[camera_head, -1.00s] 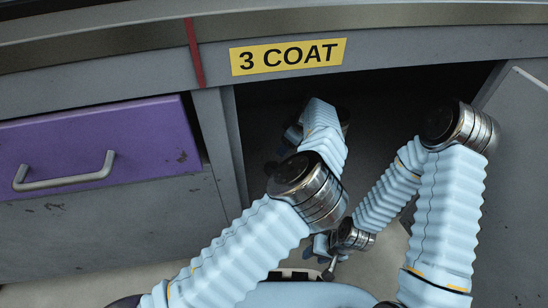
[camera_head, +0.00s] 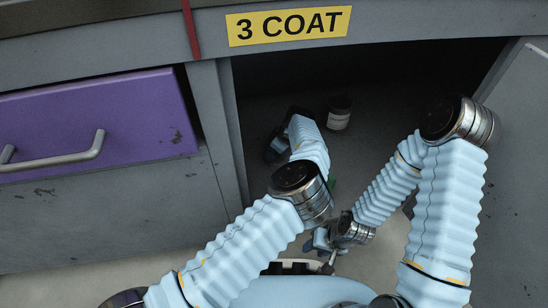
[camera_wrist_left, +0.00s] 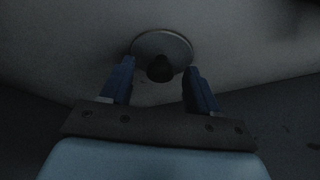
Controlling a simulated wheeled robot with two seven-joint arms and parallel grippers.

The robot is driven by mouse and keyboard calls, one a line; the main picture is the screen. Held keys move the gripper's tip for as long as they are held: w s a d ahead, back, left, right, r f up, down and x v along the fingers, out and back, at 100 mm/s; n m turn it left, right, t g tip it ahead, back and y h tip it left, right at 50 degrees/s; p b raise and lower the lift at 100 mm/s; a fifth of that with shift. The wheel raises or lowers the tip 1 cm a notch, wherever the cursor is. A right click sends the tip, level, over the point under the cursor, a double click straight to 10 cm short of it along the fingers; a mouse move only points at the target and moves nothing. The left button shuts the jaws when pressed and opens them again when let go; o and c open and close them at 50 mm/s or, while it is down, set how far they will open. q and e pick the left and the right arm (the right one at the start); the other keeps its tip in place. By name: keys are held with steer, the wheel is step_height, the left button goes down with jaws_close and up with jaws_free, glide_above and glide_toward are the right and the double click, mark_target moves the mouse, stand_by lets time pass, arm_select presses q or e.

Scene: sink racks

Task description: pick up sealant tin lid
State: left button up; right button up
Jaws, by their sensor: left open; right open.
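A round grey lid with a dark knob (camera_wrist_left: 163,40) lies on the pale cupboard floor in the left wrist view. My left gripper (camera_wrist_left: 160,68) is open, with its two blue fingers on either side of the knob and nothing held. I cannot tell whether the fingers touch the lid. In the head view my left arm reaches into the dark open cupboard, and its gripper is mostly hidden in shadow behind the arm. The lid cannot be made out there. My right gripper (camera_head: 325,243) is open and empty, low in front of the cupboard.
A dark jar with a pale label (camera_head: 338,114) stands in the cupboard, right of my left forearm. A small green thing (camera_head: 332,183) shows partly beside that arm. A purple drawer (camera_head: 95,125) is at the left. The cupboard's top edge carries a yellow "3 COAT" label (camera_head: 288,25).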

arm_select(q)
steer(key=c, duration=1.1)
steer(key=shift+r, duration=0.1)
